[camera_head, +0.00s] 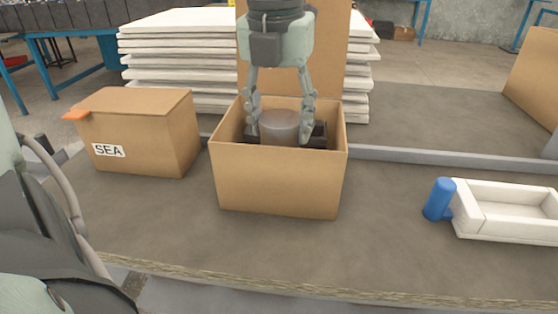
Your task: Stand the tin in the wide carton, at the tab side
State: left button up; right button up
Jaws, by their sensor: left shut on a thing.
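An open brown carton (279,182) stands in the middle of the bench, with a tall flap upright behind it. My left gripper (280,130) reaches down into it from above and is shut on a grey round tin (281,122). The tin looks upright, inside the carton's walls; its lower part is hidden by the front wall, so I cannot tell whether it touches the floor. A dark object (319,134) shows inside beside the tin. An orange tab (76,115) sticks out from a closed carton marked SEA (148,140) at the left. My right gripper is not in view.
A white tray (480,226) with a blue cylinder (439,199) at its left end lies at the right. White boards (180,60) are stacked behind. Another carton (533,75) is cut off at the right edge. The bench front is clear.

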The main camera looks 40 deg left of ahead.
pick_arm(q)
notch_tip(320, 180, down, 7)
jog(key=shift+f, duration=0.1)
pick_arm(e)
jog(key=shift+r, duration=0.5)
pick_arm(q)
jog(key=shift+f, duration=0.1)
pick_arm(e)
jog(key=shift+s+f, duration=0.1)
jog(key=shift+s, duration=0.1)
pick_arm(q)
jog(key=shift+b, duration=0.3)
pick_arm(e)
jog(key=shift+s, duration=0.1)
